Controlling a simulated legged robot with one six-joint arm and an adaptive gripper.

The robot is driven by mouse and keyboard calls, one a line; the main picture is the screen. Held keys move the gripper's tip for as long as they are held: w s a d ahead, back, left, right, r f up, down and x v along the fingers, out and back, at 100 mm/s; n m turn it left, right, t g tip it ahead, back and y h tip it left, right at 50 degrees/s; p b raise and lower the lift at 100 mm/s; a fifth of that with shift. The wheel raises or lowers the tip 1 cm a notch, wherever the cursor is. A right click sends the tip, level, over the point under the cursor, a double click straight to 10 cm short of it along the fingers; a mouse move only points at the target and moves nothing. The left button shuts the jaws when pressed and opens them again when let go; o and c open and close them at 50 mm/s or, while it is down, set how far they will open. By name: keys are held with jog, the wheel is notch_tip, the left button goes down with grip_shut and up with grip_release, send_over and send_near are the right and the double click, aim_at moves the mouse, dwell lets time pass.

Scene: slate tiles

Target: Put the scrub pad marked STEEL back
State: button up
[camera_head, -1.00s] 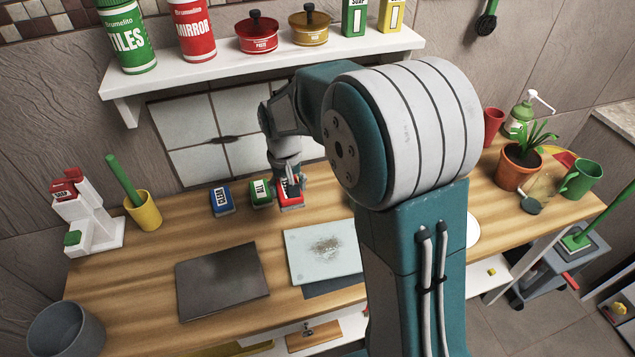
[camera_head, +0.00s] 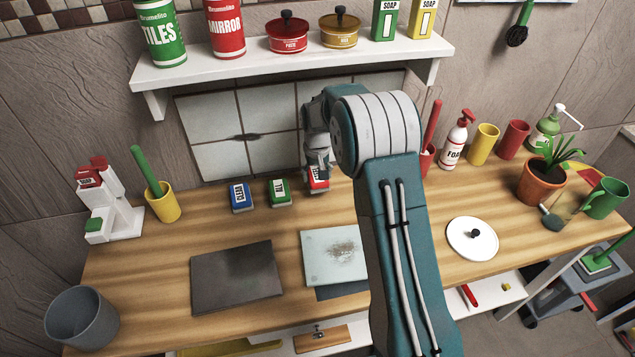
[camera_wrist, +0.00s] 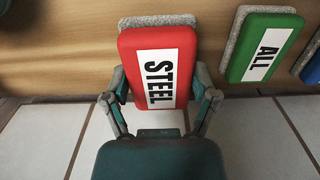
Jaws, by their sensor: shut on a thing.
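The red scrub pad marked STEEL (camera_wrist: 159,68) is between the fingers of my gripper (camera_wrist: 163,97) in the wrist view. Its label faces the wrist camera, and a grey scouring layer shows behind the red top. In the head view the red pad (camera_head: 318,180) is at the back of the wooden counter, right of the green pad. My gripper (camera_head: 318,170) is shut on it from above. The head view does not show clearly whether the pad touches the counter. The green pad marked ALL (camera_head: 279,192) and the blue pad (camera_head: 241,197) stand left of it in a row.
A stained pale tile (camera_head: 325,262) and a dark slab (camera_head: 236,276) lie in front of the pads. A white shelf (camera_head: 290,63) with bottles and pots hangs above.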

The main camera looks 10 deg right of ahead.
aim_at(317, 183)
jog(key=shift+w+f, duration=0.2)
jog(key=shift+f, duration=0.1)
notch_tip(317, 183, down, 3)
jog(key=shift+r, duration=0.2)
jog(key=shift+d+f, duration=0.15)
jog(key=shift+f, duration=0.05)
jog(key=o, duration=1.1)
jog(key=shift+f, duration=0.1)
jog(key=shift+c, duration=0.2)
notch_tip(317, 183, up, 8)
jog(key=shift+f, duration=0.15)
